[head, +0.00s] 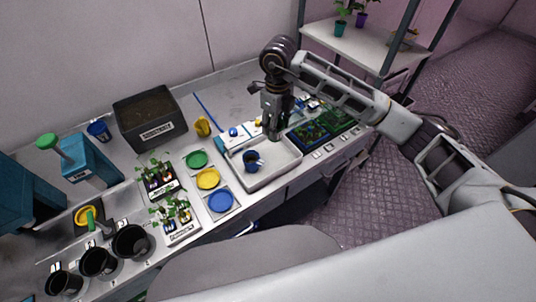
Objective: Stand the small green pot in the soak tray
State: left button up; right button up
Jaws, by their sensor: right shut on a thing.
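The soak tray (285,173) is a shallow white tray on the counter, right of the coloured discs. A dark blue pot (252,161) stands in its left part. My right gripper (273,136) points down at the tray's far edge, right of the blue pot. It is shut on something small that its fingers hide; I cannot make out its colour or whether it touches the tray. No small green pot shows clearly on the counter. A teal-green pot (340,29) with a plant stands on the shelf at the upper right. My left gripper is out of view.
Green (196,159), yellow (208,178) and blue (220,201) discs lie left of the tray. Seedling trays (309,133) lie to its right. The tray's front right is clear.

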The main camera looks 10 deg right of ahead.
jog(key=shift+f+p, duration=0.5)
jog(key=shift+f, duration=2.45)
jog(key=shift+f, duration=0.1)
jog(key=shift+f+p, duration=0.3)
jog(key=shift+f, duration=1.5)
jog(key=shift+f, duration=0.1)
jog(key=o, duration=1)
jog(key=shift+c, duration=0.2)
